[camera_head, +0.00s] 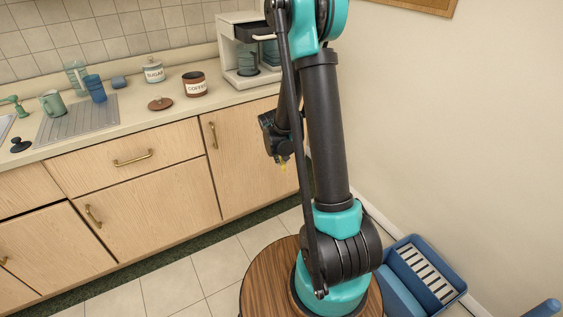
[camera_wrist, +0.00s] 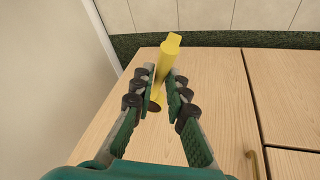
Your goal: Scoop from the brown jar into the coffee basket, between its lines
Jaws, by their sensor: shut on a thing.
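The brown jar (camera_head: 195,89), labelled COFFEE, stands open on the counter in the head view. Its brown lid (camera_head: 160,104) lies to its left. The dark coffee basket (camera_head: 255,31) juts from the upper part of the white coffee maker (camera_head: 229,60); its inside and lines cannot be made out. My gripper (camera_wrist: 163,84) is shut on a yellow scoop (camera_wrist: 171,48) in the wrist view. A round dark brown patch shows at the scoop's near end, between the fingers. In the head view my gripper hangs before the lower cabinet, below counter height, right of the jar.
A white sugar jar (camera_head: 154,72), a blue cup (camera_head: 95,88), a green mug (camera_head: 53,103) and a drying mat (camera_head: 80,120) are on the counter to the left. A wall closes the right side. A blue bin (camera_head: 425,273) stands on the floor there.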

